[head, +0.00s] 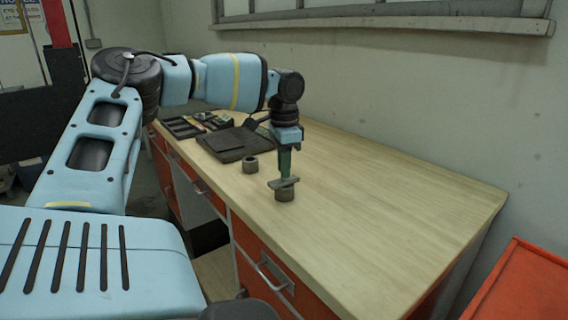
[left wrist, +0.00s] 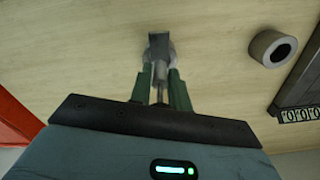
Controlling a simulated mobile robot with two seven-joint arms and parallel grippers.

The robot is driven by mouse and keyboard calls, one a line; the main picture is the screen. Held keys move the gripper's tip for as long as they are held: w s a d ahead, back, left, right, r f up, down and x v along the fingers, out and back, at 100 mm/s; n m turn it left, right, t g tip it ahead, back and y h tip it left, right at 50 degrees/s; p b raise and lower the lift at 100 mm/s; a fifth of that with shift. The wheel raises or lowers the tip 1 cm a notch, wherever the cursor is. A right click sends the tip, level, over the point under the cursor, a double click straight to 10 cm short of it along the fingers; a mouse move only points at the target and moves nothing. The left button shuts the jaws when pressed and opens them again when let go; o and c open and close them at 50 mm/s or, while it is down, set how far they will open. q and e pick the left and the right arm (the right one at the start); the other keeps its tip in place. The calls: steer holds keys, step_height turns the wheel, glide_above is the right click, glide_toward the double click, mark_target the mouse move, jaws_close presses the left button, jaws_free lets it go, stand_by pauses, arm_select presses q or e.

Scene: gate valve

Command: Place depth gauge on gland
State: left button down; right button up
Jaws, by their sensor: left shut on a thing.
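My left gripper (head: 285,170) points down over the workbench and is shut on the depth gauge (head: 283,183), a small grey piece with a flat crossbar. The gauge is right at the top of a grey cylindrical part, which looks like the gland (head: 285,195), standing on the bench. I cannot tell whether the gauge touches it. In the left wrist view the gripper (left wrist: 160,88) has its green fingers around the gauge (left wrist: 159,45), which hides most of the round part beneath. My right gripper is not in view.
A grey ring (head: 250,164) stands on the workbench (head: 390,200) nearby; it also shows in the left wrist view (left wrist: 273,48). A dark flat tray (head: 232,144) and another tray with small items (head: 182,127) lie farther back. The bench's right side is clear. A red cabinet (head: 525,290) stands at lower right.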

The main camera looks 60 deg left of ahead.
arm_select(q)
steer(key=c, duration=1.3)
jaws_free()
step_height(320, 180, up, 12)
steer(key=shift+r, duration=0.1)
